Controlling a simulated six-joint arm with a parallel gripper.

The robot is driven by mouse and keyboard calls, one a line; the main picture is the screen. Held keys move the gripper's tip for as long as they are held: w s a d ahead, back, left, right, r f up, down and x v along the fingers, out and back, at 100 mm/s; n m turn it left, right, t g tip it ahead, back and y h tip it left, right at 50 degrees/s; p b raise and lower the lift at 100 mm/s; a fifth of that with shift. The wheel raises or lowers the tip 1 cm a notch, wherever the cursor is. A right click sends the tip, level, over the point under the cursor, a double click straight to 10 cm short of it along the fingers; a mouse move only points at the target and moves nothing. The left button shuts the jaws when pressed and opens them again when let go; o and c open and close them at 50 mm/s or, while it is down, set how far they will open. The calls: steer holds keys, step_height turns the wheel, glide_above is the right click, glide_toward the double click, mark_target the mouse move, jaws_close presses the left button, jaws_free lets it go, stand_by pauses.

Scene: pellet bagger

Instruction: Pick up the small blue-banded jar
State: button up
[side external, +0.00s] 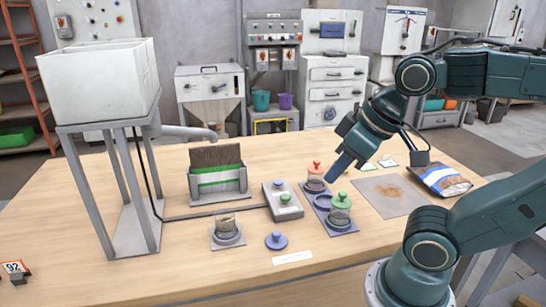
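A small open glass jar (226,222) stands at the front left of the table on a square grey pad (238,243). A bluish band seems to run around its foot, and its contents are too small to make out. A loose blue lid (276,241) lies on the table to its right. My gripper (333,178) points down and left above the jar rack, well right of and apart from the open jar. Its fingers look close together from this side, and I cannot tell whether they are open. I see nothing hanging from them.
A blue-grey rack (342,228) holds a red-lidded jar (315,180) and a green-lidded jar (340,209). A grey box (284,212) with blue and green knobs stands beside it. A white hopper (100,85) on a metal frame rises at left.

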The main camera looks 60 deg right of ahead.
steer(key=o, duration=1.4)
steer(key=m+g, duration=0.5)
steer(key=m, duration=1.3)
glide_above(226, 225)
steer(key=w+d, duration=0.1)
steer(key=d, duration=0.1)
step_height(226, 225, down, 8)
steer(key=shift+w+f+g, duration=0.3)
steer(key=shift+w, duration=0.2)
steer(key=shift+f, duration=4.3)
steer(key=shift+f, duration=0.1)
